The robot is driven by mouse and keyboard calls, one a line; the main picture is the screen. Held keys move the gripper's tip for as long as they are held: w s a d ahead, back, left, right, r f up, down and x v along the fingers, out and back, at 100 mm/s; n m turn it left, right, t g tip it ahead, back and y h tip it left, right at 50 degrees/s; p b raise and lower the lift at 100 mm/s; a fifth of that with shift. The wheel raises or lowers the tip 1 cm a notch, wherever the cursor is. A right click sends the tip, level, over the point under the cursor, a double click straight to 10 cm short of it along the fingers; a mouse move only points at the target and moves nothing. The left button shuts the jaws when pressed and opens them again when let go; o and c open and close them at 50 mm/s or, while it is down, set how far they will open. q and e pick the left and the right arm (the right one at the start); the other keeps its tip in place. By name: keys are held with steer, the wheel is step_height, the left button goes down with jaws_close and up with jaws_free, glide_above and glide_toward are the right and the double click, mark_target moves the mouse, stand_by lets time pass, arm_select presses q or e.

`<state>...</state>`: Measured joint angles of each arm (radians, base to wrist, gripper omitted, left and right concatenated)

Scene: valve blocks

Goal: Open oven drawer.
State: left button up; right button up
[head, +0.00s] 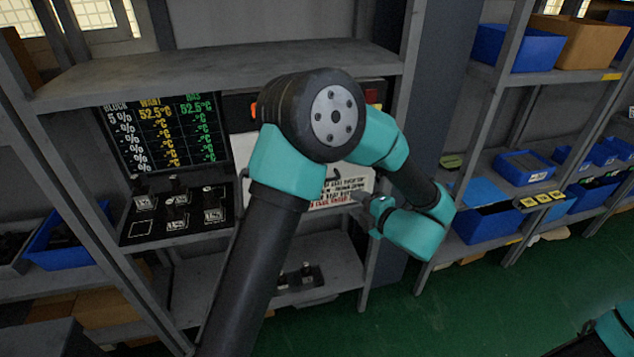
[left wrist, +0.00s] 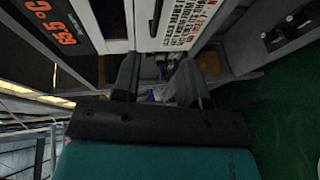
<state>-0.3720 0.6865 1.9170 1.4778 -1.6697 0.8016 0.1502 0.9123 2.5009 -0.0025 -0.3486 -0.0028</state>
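The oven (head: 240,105) sits on the shelf behind my left arm, which hides much of it. Its white drawer front (head: 243,150) carries printed lettering and appears closed. In the left wrist view, the white front (left wrist: 115,18) is at the top, with a dark vertical bar, perhaps the handle (left wrist: 146,18), beside the lettering. My left gripper (head: 358,197) is at the lower right of the drawer front in the head view. In the left wrist view its fingers (left wrist: 160,65) are apart with nothing between them, pointing toward the front. My right gripper is not visible.
A black display panel (head: 165,132) and a board of small blocks (head: 178,212) stand left of the oven. Grey shelf posts flank it. Blue bins (head: 488,222) fill the right shelves. A red digital readout (left wrist: 55,30) shows in the left wrist view. Green floor lies open.

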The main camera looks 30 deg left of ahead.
arm_select(q)
steer(key=shift+s+d+r, duration=0.1)
steer(key=shift+s+r, duration=0.05)
steer(key=shift+r, duration=0.05)
steer(key=x, duration=1.7)
steer(key=shift+a, duration=0.2)
jaws_close()
